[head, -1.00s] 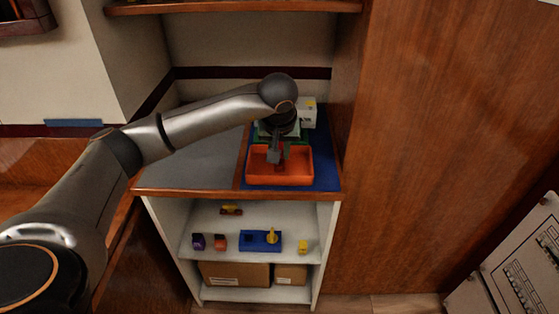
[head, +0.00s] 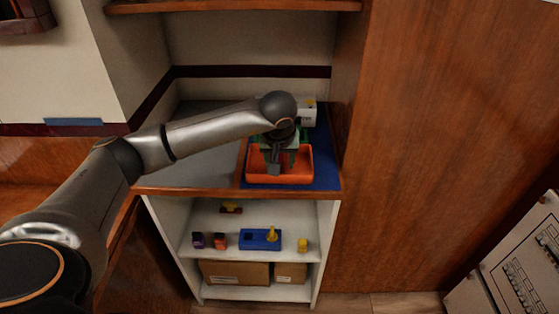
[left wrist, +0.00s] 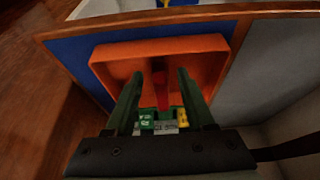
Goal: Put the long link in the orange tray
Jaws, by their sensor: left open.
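The orange tray (head: 252,178) sits on the blue mat on the counter. It fills the middle of the left wrist view (left wrist: 215,75). My left gripper (head: 280,168) is over the tray with fingers pointing down. In the left wrist view the gripper (left wrist: 160,76) is open, its fingers spread on both sides of a red elongated piece (left wrist: 162,92), probably the long link. The piece shows against the tray's inside with gaps to both fingers; whether it rests on the floor I cannot tell. In the head view my gripper hides it. My right gripper is not in view.
Behind the tray are a green item (left wrist: 147,116) with a yellow part and a white box (head: 309,115). The blue mat (head: 326,170) has bare room right of the tray. The shelf below holds a blue block (head: 258,241) and small coloured pieces. A wood panel stands right.

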